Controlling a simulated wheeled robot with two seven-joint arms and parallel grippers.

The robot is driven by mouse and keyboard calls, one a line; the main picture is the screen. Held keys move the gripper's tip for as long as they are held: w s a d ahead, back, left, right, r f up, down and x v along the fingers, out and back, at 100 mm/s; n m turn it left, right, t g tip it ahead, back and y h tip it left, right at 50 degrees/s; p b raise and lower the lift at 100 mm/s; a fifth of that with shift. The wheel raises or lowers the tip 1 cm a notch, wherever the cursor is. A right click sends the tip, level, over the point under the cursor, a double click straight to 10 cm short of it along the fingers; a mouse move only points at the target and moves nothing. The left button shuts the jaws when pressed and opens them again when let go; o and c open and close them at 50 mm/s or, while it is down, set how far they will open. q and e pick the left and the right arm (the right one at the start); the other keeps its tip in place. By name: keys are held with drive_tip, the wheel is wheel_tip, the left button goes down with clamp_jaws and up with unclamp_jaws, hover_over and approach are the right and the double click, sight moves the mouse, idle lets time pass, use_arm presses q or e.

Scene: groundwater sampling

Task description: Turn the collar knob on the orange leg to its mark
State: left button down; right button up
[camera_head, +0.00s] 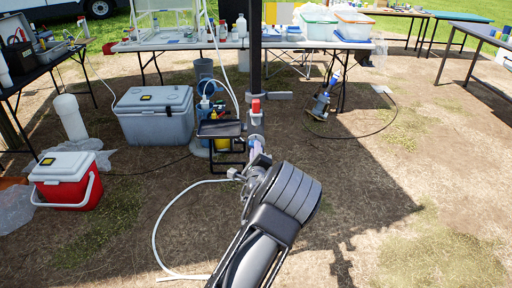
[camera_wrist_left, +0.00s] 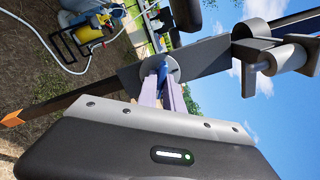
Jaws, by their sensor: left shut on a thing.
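My left gripper (camera_head: 257,150) is in the middle of the head view, in front of the dark upright leg (camera_head: 256,45). In the left wrist view a dark leg (camera_wrist_left: 75,98) runs from lower left to upper right, with an orange piece (camera_wrist_left: 12,118) at its lower left end. The gripper's fingers (camera_wrist_left: 166,82) are shut on a small grey round knob (camera_wrist_left: 175,66) beside this leg. A grey collar with a round part (camera_wrist_left: 290,56) sits farther along it. The fingers partly hide the knob; I cannot make out its mark. My right gripper is out of view.
Beyond the gripper stand a small black stool (camera_head: 220,128) and a grey cooler (camera_head: 155,115). A red cooler (camera_head: 65,180) is at left. A white hose (camera_head: 165,215) curves over the ground. The ground at right is mostly clear.

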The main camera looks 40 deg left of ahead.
use_arm(q)
drive_tip(key=m+b, duration=0.3)
drive_tip(key=m, duration=0.8)
drive_tip(key=shift+m, duration=0.3)
drive_tip(key=c, duration=1.4)
unclamp_jaws()
drive_tip(key=v, duration=0.7)
drive_tip(key=shift+s+d, duration=0.3)
